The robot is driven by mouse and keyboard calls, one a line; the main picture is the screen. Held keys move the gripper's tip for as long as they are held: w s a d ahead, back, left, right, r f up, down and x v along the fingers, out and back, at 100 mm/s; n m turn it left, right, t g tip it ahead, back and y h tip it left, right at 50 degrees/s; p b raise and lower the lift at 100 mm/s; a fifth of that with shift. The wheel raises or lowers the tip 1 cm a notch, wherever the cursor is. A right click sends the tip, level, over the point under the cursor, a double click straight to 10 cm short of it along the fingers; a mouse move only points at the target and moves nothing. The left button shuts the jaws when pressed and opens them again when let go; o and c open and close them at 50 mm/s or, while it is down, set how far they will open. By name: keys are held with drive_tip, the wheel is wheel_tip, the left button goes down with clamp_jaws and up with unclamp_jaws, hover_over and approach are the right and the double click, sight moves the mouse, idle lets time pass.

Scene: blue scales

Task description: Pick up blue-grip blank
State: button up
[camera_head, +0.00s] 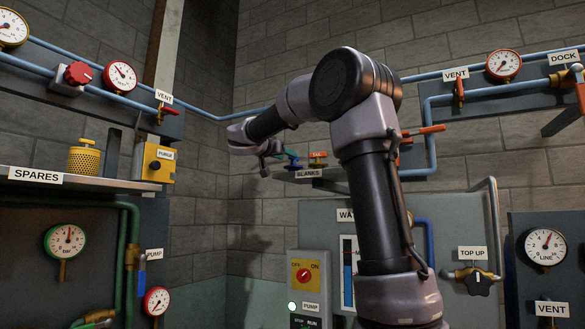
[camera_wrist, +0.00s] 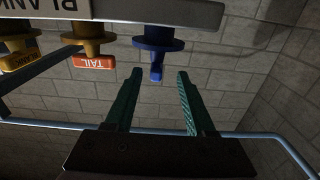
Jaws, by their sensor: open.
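The blue-grip blank (camera_wrist: 157,45) shows in the wrist view, which looks upside down, with its blue flange against the rack and its narrow blue grip pointing toward my gripper (camera_wrist: 160,75). The two green fingers are open and empty. The tip of the blue grip lies about level with the gap between the fingertips; I see no contact. In the head view the blue blank (camera_head: 293,162) sits at the left end of the BLANKS rack (camera_head: 283,175), just right of my gripper (camera_head: 274,160), whose fingers are too small to make out.
Beside the blue blank stands one with an orange TAIL tag (camera_wrist: 93,62), and a yellow-tagged one (camera_wrist: 19,60) farther off. A blue pipe (camera_wrist: 235,133) runs along the brick wall. The spares shelf (camera_head: 100,183) is at the left.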

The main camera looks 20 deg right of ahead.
drive_tip(key=x, duration=0.5)
drive_tip(key=shift+s+d, duration=0.15)
drive_tip(key=shift+d, duration=0.15)
clamp_jaws()
idle(1.1)
